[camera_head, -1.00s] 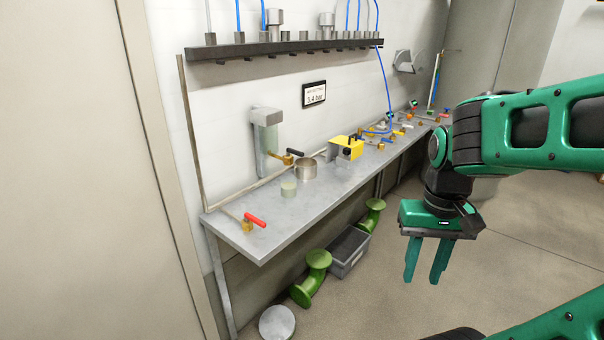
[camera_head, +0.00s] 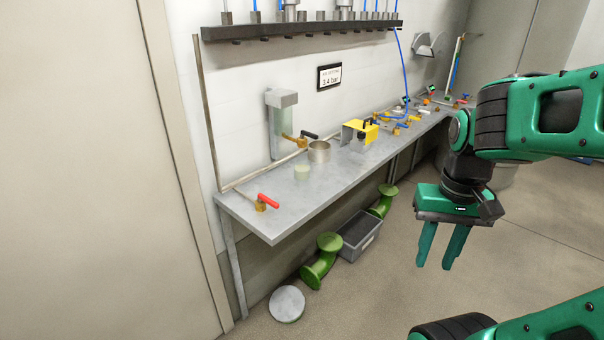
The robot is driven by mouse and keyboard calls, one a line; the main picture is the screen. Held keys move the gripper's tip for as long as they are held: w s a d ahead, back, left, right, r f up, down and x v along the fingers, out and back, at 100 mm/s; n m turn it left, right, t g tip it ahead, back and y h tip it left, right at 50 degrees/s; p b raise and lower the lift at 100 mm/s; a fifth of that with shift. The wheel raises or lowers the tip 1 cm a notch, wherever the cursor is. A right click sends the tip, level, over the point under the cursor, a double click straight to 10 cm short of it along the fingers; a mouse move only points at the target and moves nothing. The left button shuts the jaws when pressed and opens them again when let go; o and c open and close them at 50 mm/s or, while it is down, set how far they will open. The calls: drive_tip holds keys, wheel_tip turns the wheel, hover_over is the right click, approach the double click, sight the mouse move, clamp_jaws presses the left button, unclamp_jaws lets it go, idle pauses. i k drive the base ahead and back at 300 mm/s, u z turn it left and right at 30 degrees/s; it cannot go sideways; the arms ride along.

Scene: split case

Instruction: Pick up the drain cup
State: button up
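A round, open metal cup (camera_head: 319,153), which looks like the drain cup, stands upright on the grey bench (camera_head: 275,222). It is beside a brass valve with a black handle (camera_head: 309,135), below and right of a wall-mounted filter bowl (camera_head: 281,128). A short pale cylinder (camera_head: 302,173) stands just in front and left of the cup. My gripper (camera_head: 434,266) hangs in the air right of the bench, well away from the cup. Its two green fingers point down with a gap between them and nothing held.
A red-handled valve (camera_head: 264,202) sits near the bench's left end. A yellow block (camera_head: 361,133) and several fittings lie farther right. Below are green pipe pieces (camera_head: 321,264), a grey crate (camera_head: 360,248) and a pale disc (camera_head: 287,304). The floor below my gripper looks clear.

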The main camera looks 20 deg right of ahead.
sight(302, 170)
drive_tip(key=u, duration=0.05)
drive_tip(key=k, duration=0.6)
drive_tip(key=z, duration=0.75)
drive_tip(key=i, duration=2.05)
drive_tip(key=u, duration=0.4)
